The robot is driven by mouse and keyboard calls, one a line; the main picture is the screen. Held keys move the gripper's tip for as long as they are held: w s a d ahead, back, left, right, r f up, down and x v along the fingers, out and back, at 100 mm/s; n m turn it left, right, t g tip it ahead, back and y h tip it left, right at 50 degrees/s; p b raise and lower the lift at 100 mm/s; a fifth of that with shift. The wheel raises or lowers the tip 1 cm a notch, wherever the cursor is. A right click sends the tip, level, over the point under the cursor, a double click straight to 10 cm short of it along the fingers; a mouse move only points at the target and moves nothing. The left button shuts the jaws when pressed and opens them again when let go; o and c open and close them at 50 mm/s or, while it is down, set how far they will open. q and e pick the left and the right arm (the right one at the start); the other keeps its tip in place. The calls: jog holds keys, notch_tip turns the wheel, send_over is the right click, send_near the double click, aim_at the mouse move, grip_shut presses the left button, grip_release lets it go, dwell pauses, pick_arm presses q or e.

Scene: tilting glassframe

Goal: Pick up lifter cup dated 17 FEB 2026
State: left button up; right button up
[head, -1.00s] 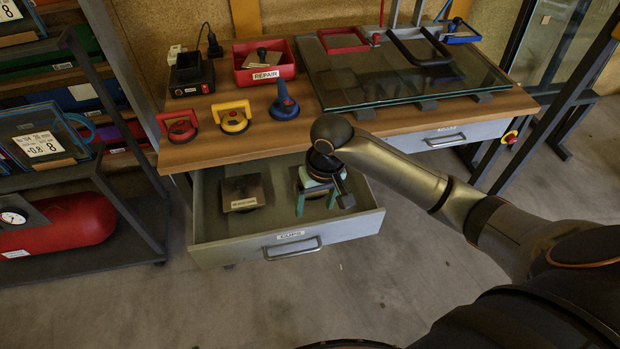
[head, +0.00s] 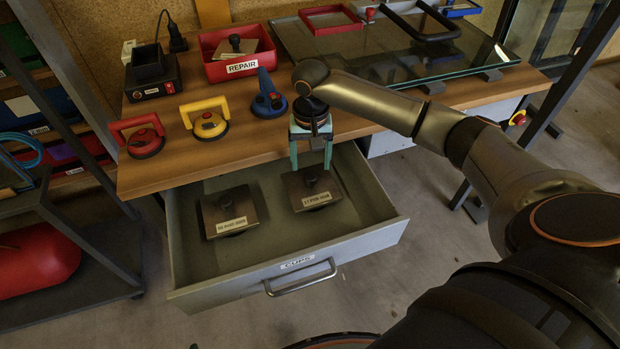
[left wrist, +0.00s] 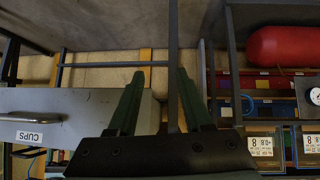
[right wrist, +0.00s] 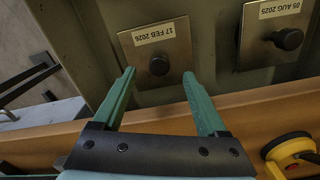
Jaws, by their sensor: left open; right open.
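The lifter cup dated 17 FEB 2026 (right wrist: 155,52) is a square brownish plate with a black knob and a white label. It lies in the open drawer. In the head view it is the right-hand cup (head: 312,187), its label too small to read surely. A similar cup labelled 05 AUG 2025 (right wrist: 272,33) lies beside it, on the left in the head view (head: 233,211). My right gripper (head: 311,165) is open and empty, pointing down above the rear of the 17 FEB 2026 cup. My left gripper (left wrist: 160,72) is open and empty, away from the cups.
The drawer (head: 290,262), labelled CUPS, stands pulled out below the wooden bench (head: 170,173). Red, yellow and blue suction lifters (head: 206,122) stand along the bench. A red REPAIR bin (head: 232,70) and glass panes (head: 375,60) are behind. A dark rack stands left.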

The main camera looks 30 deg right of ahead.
aim_at(311, 175)
notch_tip(311, 175, down, 6)
jog(key=shift+w+d+f+b, duration=0.15)
jog(key=shift+f+b, duration=0.05)
jog(key=shift+b, duration=0.6)
jog(key=shift+c, duration=0.3)
grip_shut()
jog(key=shift+r, duration=0.1)
dwell(0.6)
